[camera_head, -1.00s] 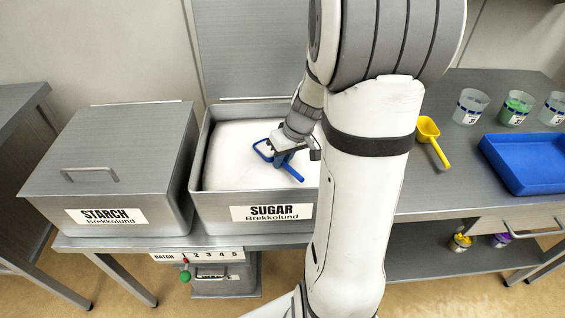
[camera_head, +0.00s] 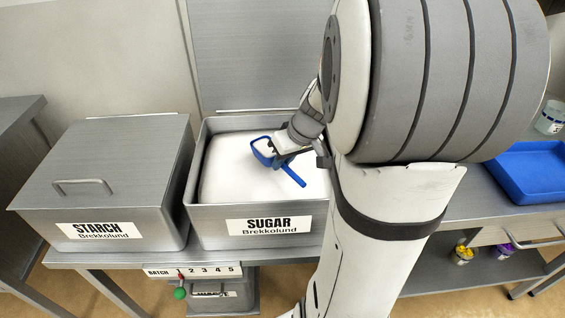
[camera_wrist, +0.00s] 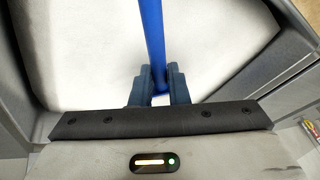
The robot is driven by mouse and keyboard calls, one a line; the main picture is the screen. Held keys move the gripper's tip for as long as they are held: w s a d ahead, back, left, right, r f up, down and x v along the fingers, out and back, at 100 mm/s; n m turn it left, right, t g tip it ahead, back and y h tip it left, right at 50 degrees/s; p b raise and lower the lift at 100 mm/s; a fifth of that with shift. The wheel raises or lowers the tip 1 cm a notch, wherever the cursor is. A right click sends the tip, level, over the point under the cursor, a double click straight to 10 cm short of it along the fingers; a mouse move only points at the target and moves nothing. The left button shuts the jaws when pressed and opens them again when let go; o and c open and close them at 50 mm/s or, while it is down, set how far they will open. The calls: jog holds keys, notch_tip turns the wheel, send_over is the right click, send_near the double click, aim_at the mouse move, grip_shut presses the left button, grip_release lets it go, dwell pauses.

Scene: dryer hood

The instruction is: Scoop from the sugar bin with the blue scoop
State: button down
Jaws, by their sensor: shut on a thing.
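The sugar bin (camera_head: 212,216) stands open with its lid (camera_head: 250,60) raised behind it, and white sugar (camera_head: 228,175) fills much of it. My gripper (camera_head: 284,160) is over the bin, shut on the handle of the blue scoop (camera_head: 294,175). The scoop's bowl is on the left of the gripper, its handle end on the lower right. White shows inside the bowl, and the bowl appears to be above the sugar surface. In the wrist view, the blue handle (camera_wrist: 152,40) runs up from between my gripper's fingers (camera_wrist: 154,88), with white sugar behind it. The bowl is out of that view.
A closed starch bin (camera_head: 105,185) stands to the left. A blue tray (camera_head: 535,172) and a cup (camera_head: 551,118) are at the right. My arm hides much of the middle bench. A batch counter strip (camera_head: 195,271) hangs below the bench front.

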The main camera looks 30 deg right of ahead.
jog(key=shift+s+d+r+p, duration=0.15)
jog(key=shift+r+p, duration=0.95)
jog(key=shift+r, duration=1.2)
jog(key=shift+s+a+r+p, duration=0.1)
jog(key=shift+s+r+p, duration=0.15)
jog(key=shift+r+p, duration=1.45)
jog(key=shift+r+b, duration=0.55)
jog(key=shift+b, duration=0.05)
jog(key=shift+s, duration=0.1)
